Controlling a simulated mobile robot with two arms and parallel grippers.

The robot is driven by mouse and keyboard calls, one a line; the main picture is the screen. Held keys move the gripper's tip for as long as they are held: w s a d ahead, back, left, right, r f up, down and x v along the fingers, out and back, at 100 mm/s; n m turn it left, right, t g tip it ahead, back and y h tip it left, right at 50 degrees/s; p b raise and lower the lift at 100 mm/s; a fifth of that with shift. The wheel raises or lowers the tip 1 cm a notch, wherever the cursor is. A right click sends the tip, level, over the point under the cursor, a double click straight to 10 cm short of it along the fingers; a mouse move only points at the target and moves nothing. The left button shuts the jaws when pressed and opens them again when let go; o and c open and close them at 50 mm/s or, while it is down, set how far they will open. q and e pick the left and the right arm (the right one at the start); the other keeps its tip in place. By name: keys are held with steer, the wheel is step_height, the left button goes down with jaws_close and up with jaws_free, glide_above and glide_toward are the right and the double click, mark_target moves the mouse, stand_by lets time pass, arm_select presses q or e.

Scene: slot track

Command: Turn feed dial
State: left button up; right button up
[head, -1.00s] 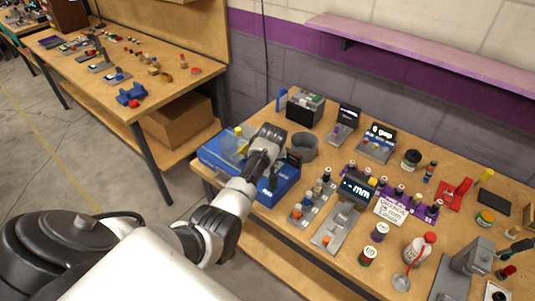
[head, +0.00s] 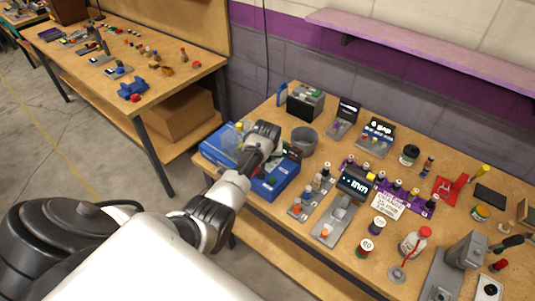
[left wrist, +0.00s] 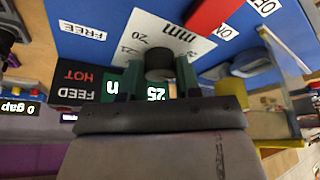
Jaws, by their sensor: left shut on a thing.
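The feed dial (left wrist: 160,62) is a dark round knob on a white scale plate (left wrist: 135,32) marked "mm" and "20", seen in the left wrist view. My left gripper (left wrist: 159,80) is shut on it, one finger on each side. The plate is on a blue machine (left wrist: 90,18). In the head view the blue machine (head: 286,182) sits at the left end of the near bench, with my left arm over it hiding the dial. A dark panel (left wrist: 76,88) reads "FEED" and "HOT", beside a partly covered display (left wrist: 156,93) showing "25". My right gripper is not in view.
A red block (left wrist: 213,12) and a clear guard (left wrist: 284,55) are close to the dial. A grey cup (head: 304,141) stands right behind the machine. Spools, a display stand (head: 356,181) and several small tools crowd the bench to the right.

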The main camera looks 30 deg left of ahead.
arm_select(q)
steer(key=o, duration=0.9)
steer(key=shift+o, duration=0.2)
steer(key=shift+r, duration=0.1)
steer(key=v, duration=1)
steer(key=shift+s+r+b, duration=0.2)
steer(key=shift+r+b, duration=0.1)
steer(key=shift+b, duration=0.05)
steer(key=shift+d+f, duration=0.1)
steer(key=shift+d, duration=0.05)
